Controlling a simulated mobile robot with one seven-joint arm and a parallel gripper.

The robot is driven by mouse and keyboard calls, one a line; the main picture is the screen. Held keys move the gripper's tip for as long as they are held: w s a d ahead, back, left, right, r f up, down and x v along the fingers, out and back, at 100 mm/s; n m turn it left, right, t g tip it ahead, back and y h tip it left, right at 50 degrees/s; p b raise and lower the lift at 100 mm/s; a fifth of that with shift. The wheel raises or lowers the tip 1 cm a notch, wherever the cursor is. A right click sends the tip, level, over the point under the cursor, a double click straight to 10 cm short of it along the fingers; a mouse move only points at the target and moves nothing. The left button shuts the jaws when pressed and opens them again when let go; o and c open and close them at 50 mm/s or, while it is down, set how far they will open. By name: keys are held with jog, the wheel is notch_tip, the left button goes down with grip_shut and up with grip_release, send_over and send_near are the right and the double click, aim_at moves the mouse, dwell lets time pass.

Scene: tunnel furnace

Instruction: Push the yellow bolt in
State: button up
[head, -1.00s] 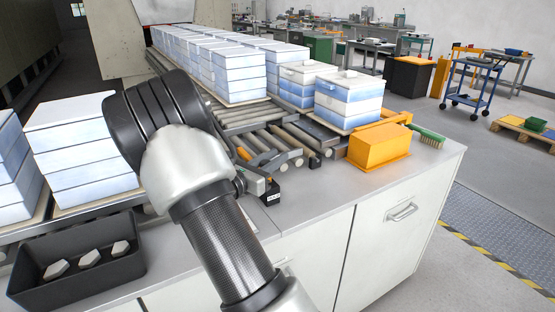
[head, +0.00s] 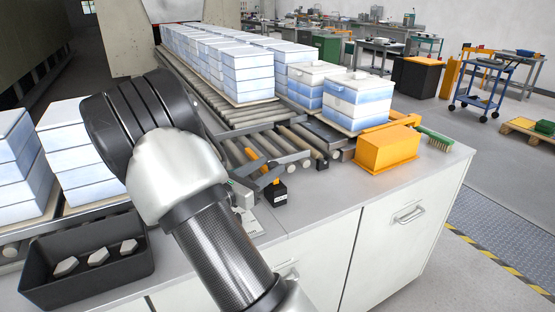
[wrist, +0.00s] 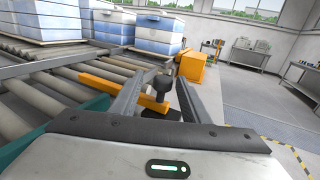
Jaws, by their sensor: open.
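The yellow bolt (wrist: 108,87) is a flat orange-yellow bar with an upright black knob (wrist: 160,87), beside the rollers in the wrist view. In the head view a short part of the bolt (head: 252,154) shows at the near end of the rollers. My gripper (wrist: 160,80) is open, with one finger on each side of the knob in the picture. I cannot tell whether either finger touches it. In the head view my arm hides most of the gripper, and only dark finger parts (head: 268,177) show near the bolt.
Stacked white-and-blue boxes (head: 355,101) stand on the roller conveyor (head: 295,140). An orange block (head: 387,150) and a green brush (head: 436,139) lie to the right. A black tray (head: 85,283) with white pieces is at lower left. The counter front is clear.

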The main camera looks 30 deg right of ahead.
jog(key=v, duration=0.5)
jog(key=shift+s+a, duration=0.1)
jog(key=shift+a, duration=0.2)
